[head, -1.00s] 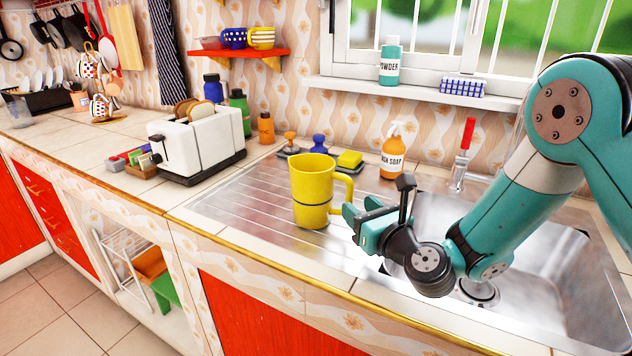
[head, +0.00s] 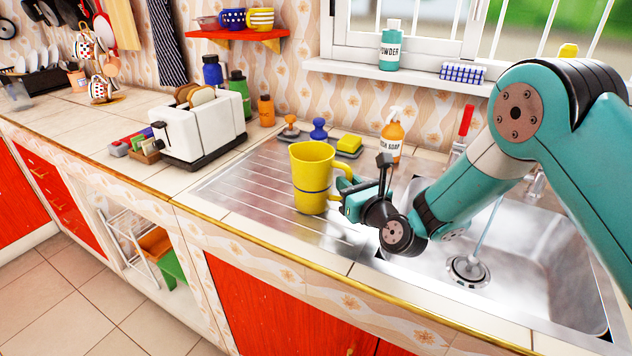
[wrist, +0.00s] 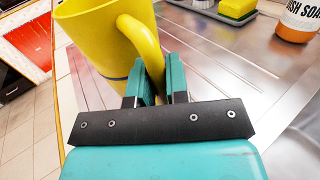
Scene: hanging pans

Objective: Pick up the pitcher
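The yellow pitcher (head: 311,178) stands upright on the ribbed steel drainboard, left of the sink basin, with its handle toward my arm. In the wrist view the pitcher (wrist: 108,40) fills the upper left, and its curved handle runs down between my fingers. My gripper (head: 347,193) is at the pitcher's right side, at the handle. In the wrist view my gripper (wrist: 158,80) has its two teal fingers close on either side of the handle, with little gap left, and looks shut on it. The exact contact is partly hidden. The pitcher's base rests on the drainboard.
The sink basin (head: 520,270) lies under my arm. A yellow sponge (head: 349,144), a blue stopper-like item (head: 318,130) and an orange soap bottle (head: 393,138) stand behind the pitcher. A white toaster (head: 200,130) is to the left. The drainboard left of the pitcher is clear.

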